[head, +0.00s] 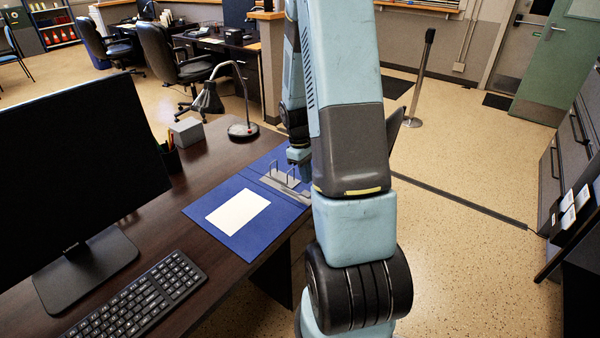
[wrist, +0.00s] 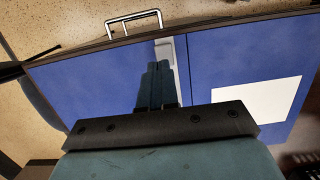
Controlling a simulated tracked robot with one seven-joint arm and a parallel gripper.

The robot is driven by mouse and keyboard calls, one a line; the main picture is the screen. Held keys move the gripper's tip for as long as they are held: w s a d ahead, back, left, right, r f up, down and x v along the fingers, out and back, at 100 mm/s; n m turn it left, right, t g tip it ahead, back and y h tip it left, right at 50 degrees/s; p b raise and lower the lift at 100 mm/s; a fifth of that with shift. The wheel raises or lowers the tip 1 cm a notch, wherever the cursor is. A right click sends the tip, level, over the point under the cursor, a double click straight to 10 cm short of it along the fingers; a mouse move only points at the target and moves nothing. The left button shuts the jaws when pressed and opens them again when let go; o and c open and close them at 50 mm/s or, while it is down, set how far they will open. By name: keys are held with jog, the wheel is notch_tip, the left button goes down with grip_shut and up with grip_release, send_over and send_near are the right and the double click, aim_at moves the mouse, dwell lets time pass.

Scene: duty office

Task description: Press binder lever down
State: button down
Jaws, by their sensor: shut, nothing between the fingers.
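A blue binder (head: 233,215) lies open on the dark desk, with a white sheet (head: 238,212) on its near cover. Its metal ring plate (head: 285,186) runs along the middle and carries upright chrome rings (head: 272,167). In the wrist view the binder (wrist: 230,65) fills the middle, the plate (wrist: 181,62) is partly covered by my gripper, and chrome loops (wrist: 135,22) show at the top. My gripper (wrist: 160,88) is shut and empty over the plate area. In the head view it (head: 299,160) is just behind the rings, partly hidden by my arm. I cannot make out the lever or any contact.
A monitor (head: 75,150) and keyboard (head: 140,300) stand left on the desk (head: 190,190). A desk lamp (head: 243,128), a grey box (head: 187,132) and a pencil cup (head: 170,158) are behind the binder. Open floor (head: 460,240) lies to the right.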

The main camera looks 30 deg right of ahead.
jog(key=shift+w+a, duration=0.2)
jog(key=shift+a, duration=0.05)
jog(key=shift+w+a+r, duration=0.25)
jog(key=shift+w+a, duration=0.05)
jog(key=shift+w, duration=0.4)
jog(key=s+d+r, duration=0.1)
jog(key=s+r, duration=0.2)
jog(key=r, duration=1)
jog(key=shift+s+d, duration=0.2)
jog(key=shift+s, duration=0.15)
jog(key=shift+r, duration=0.1)
